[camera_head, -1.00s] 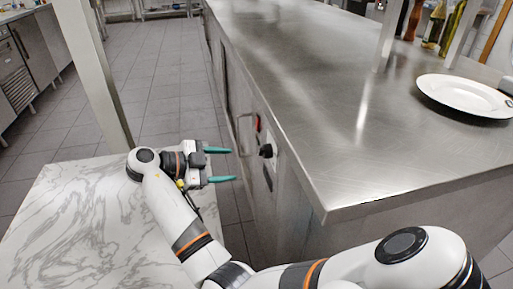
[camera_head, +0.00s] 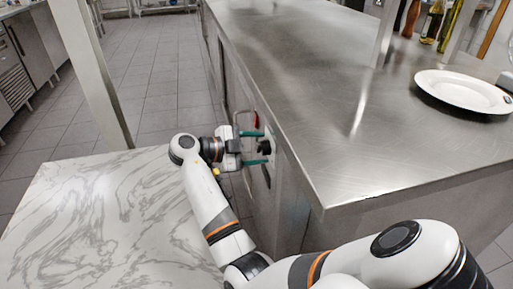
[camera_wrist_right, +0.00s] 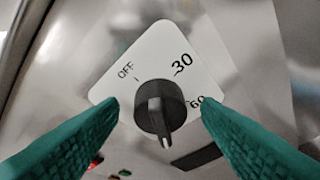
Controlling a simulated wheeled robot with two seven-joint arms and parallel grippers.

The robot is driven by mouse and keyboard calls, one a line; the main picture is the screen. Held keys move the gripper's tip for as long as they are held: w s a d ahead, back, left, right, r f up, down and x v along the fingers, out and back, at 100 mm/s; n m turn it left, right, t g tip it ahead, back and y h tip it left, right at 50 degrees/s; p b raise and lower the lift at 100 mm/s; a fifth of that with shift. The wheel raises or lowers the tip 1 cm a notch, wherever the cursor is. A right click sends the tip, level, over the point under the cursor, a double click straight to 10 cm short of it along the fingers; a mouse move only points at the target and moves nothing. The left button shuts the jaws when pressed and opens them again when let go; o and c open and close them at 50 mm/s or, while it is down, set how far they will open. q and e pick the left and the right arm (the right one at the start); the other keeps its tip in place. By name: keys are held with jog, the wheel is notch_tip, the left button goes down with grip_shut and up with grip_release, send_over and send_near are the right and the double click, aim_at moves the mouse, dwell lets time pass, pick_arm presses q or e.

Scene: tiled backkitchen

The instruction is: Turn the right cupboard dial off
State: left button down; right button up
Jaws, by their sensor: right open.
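The black cupboard dial (camera_head: 264,147) is on the front of the steel counter, just in front of my right gripper (camera_head: 259,147). In the right wrist view the dial (camera_wrist_right: 160,107) sits on a white plate (camera_wrist_right: 141,62) marked OFF, 30 and 60. My right gripper (camera_wrist_right: 161,118) is open, with one green finger on each side of the dial and a visible gap to each. My left gripper is not in view.
The steel counter (camera_head: 310,110) holds a white plate (camera_head: 463,90) and bottles (camera_head: 436,22) at the back right. A marble table (camera_head: 90,215) lies under my right arm, with a metal post (camera_head: 92,75) rising at its far side.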

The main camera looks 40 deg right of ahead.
jog(key=shift+d, duration=0.1)
jog(key=c, duration=1)
